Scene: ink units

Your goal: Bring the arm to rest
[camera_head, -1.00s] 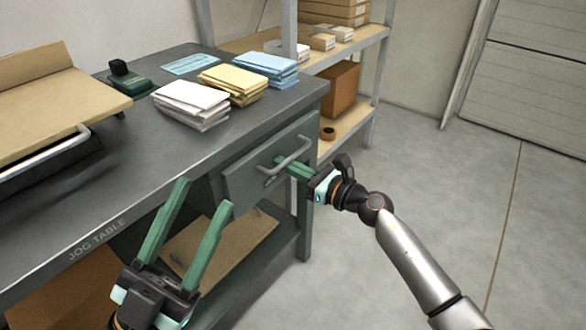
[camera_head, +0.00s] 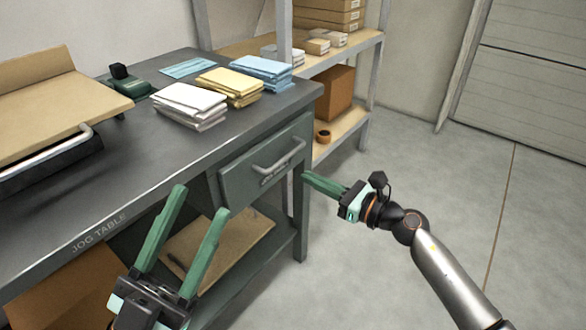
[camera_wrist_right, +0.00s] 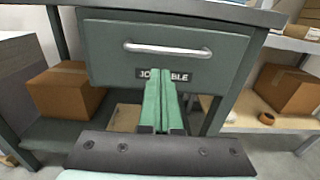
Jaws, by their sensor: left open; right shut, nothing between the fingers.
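My right gripper (camera_head: 306,177) is to the right of the table's drawer (camera_head: 262,168), apart from its silver handle (camera_head: 279,155). Its green fingers are together with nothing between them. In the right wrist view the shut fingers (camera_wrist_right: 160,85) point toward the drawer front (camera_wrist_right: 105,60), below the handle (camera_wrist_right: 168,49), and cover part of its label. My left gripper (camera_head: 203,201) is open and empty, its two green fingers spread in front of the table's edge. The drawer looks closed or nearly closed; I cannot tell exactly.
The grey table (camera_head: 160,130) holds white (camera_head: 189,104), yellow (camera_head: 230,85) and blue (camera_head: 263,71) paper stacks. A shelf rack (camera_head: 340,130) with boxes stands behind. The floor (camera_head: 400,270) at right is clear.

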